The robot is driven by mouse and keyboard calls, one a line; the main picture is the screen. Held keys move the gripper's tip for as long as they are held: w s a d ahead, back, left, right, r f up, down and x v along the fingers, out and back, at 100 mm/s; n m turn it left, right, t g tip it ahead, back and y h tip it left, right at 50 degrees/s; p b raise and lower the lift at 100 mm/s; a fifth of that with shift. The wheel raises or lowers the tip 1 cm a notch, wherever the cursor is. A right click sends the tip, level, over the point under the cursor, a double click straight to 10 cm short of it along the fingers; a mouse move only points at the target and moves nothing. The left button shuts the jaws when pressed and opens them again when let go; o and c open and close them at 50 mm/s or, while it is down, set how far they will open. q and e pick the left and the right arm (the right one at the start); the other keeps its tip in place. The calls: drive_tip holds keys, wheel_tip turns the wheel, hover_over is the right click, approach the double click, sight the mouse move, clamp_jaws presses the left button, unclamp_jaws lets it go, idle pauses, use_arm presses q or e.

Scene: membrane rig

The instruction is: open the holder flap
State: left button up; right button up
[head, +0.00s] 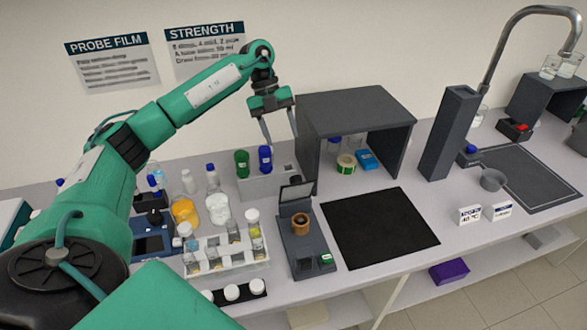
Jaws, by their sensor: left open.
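The holder (304,258) is a dark grey device on the bench, left of the black mat. A copper-brown ring (300,223) sits on its top. A dark flap (297,192) with a lighter face stands tilted up at the holder's back end, behind the ring. It looks raised, though its hinge is too small to make out. My left gripper (282,138) hangs above and behind the flap, in front of the wall. Its two fingers point down, apart and empty, and touch nothing. My right gripper is out of view.
A grey open-fronted shelter (355,105) stands close to the right of my left gripper. Blue and green capped bottles (265,158) stand below it. A clear rack of vials (225,256) is left of the holder. The black mat (378,228) is bare.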

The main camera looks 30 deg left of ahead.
sight(295, 176)
use_arm(q)
drive_tip(key=p+x, duration=0.4)
drive_tip(key=x, duration=0.7)
drive_tip(key=shift+d+r, duration=0.1)
drive_tip(key=shift+s+d+f+p, duration=0.1)
drive_tip(key=shift+d+f+p, duration=0.15)
drive_tip(key=shift+f, duration=0.4)
